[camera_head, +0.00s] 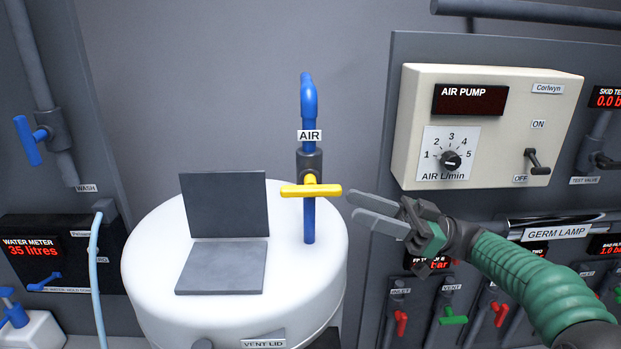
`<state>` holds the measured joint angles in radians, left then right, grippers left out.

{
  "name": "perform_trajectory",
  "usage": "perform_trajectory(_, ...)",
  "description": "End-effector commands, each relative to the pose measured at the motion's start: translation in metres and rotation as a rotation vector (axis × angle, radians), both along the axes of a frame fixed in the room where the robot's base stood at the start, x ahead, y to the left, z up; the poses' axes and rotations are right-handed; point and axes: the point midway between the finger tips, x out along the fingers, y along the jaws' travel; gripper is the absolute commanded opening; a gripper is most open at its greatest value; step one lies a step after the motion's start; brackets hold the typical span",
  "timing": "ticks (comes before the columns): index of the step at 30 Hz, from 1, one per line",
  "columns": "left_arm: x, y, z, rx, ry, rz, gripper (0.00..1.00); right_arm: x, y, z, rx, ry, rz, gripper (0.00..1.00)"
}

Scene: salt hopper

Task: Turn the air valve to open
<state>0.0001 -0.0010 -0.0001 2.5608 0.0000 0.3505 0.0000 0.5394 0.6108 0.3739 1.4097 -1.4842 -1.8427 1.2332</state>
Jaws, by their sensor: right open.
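The air valve has a yellow bar handle (311,190) that lies crosswise, level, on an upright blue pipe (309,100) labelled AIR. The pipe goes down at the back right of the white tank (150,255). My right gripper (350,205) is open and empty, with its two grey fingers pointing left. The fingertips are just right of the handle's right end; they look apart from it, though the depth is hard to judge. My left gripper is not in view.
A grey open lid (224,205) stands on the tank. The air pump box (480,125) hangs on the right panel above my right arm. Red and green valve handles (453,317) sit below it. A light blue hose (95,270) runs at the left.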

Motion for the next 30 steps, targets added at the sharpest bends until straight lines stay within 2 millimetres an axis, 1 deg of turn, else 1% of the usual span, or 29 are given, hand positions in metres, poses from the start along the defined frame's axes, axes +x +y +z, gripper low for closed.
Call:
perform_trajectory(1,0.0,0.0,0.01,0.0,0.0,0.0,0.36,0.001,0.013,0.01,0.001,0.002,0.003,0.42)
perform_trajectory(6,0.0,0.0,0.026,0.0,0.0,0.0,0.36,0.002,0.053,0.026,0.001,0.003,0.001,0.42)
perform_trajectory(10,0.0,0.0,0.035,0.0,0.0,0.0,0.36,0.001,0.076,0.034,0.001,0.001,0.0,0.42)
perform_trajectory(12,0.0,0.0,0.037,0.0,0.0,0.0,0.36,0.0,0.084,0.037,0.001,0.001,-0.001,0.42)
perform_trajectory(15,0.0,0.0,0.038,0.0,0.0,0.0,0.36,-0.001,0.09,0.038,0.001,0.0,-0.001,0.42)
perform_trajectory(22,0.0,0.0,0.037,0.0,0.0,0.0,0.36,0.002,0.092,0.036,0.0,0.002,-0.002,0.42)
perform_trajectory(23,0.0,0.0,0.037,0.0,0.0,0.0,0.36,0.002,0.092,0.036,0.001,0.002,-0.002,0.41)
perform_trajectory(30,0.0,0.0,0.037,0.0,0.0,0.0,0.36,0.002,0.091,0.036,0.001,0.002,-0.002,0.09)
